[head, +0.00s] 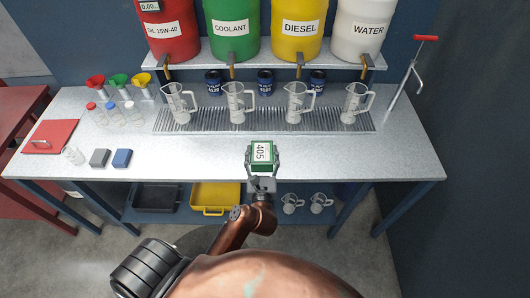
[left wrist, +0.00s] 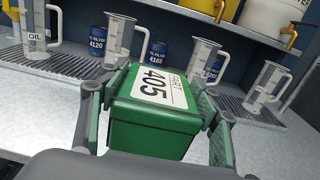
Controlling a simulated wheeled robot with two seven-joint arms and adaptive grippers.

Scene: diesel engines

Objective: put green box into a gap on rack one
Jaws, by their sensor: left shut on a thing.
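A green box (head: 261,153) with a white label reading 405 is held by my left gripper (head: 262,160) near the front edge of the grey workbench, at the middle of the head view. In the left wrist view the green box (left wrist: 152,132) fills the space between the two fingers of the left gripper (left wrist: 155,115), which press on its sides. I cannot tell whether the box touches the bench top or is just above it. My right gripper is not in view. No rack marked one shows in these frames.
Clear jugs (head: 236,103) stand on a drip grating (head: 215,128) behind the box, under a shelf of coloured barrels (head: 233,30). Small bottles, funnels, a grey block (head: 99,158) and a blue block (head: 122,158) are at left. The bench right of the box is clear.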

